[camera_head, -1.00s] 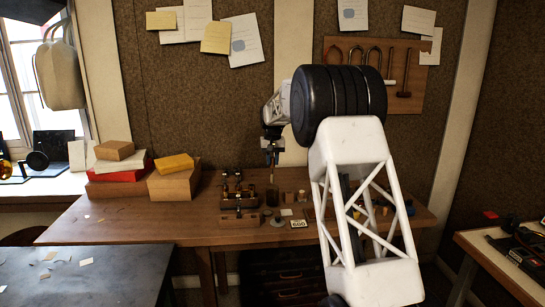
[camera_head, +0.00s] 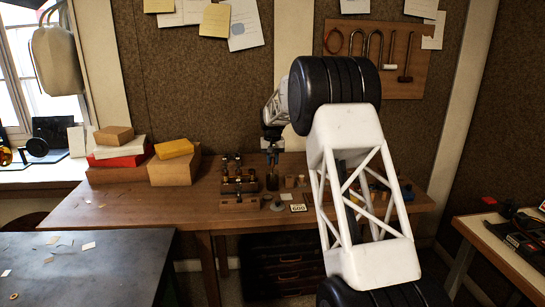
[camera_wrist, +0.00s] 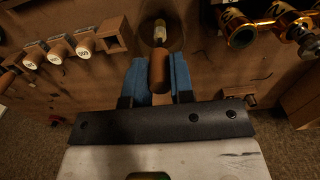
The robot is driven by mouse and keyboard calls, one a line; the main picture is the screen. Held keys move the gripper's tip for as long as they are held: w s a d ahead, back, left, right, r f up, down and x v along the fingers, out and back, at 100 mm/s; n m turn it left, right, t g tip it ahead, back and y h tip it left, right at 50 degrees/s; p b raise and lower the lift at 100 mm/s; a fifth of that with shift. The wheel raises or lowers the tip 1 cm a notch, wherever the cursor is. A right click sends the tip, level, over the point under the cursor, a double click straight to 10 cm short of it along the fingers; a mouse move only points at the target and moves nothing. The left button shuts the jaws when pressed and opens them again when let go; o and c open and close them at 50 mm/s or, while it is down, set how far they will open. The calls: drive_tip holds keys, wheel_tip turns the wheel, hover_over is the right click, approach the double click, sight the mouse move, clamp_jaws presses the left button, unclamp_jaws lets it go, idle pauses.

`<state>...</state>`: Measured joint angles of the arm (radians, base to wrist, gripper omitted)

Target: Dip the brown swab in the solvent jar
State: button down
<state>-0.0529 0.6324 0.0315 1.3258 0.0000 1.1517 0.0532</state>
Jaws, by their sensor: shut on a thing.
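My gripper (camera_head: 272,157) is above the wooden workbench and points down; its blue fingertips show in the wrist view (camera_wrist: 160,80). It is shut on the brown swab, whose brown handle (camera_wrist: 160,72) stands between the fingers with a pale tip (camera_wrist: 159,32) beyond. The dark solvent jar (camera_head: 272,182) stands on the bench right below the gripper. In the wrist view, the swab's tip lies within the dim round outline of the jar (camera_wrist: 179,40). I cannot tell whether the tip touches liquid.
A wooden rack with brass parts (camera_head: 238,180) stands close left of the jar. Boxes (camera_head: 120,150) are stacked at the bench's left end. My arm hides part of the bench's right side.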

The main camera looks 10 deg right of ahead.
drive_tip(key=shift+f, duration=0.4)
drive_tip(key=shift+f, duration=0.3)
idle(2.8)
drive_tip(key=shift+r, duration=0.2)
drive_tip(key=shift+r, duration=1.3)
drive_tip(key=shift+r, duration=0.1)
idle(0.7)
wheel_tip(320, 180, up, 11)
idle(2.2)
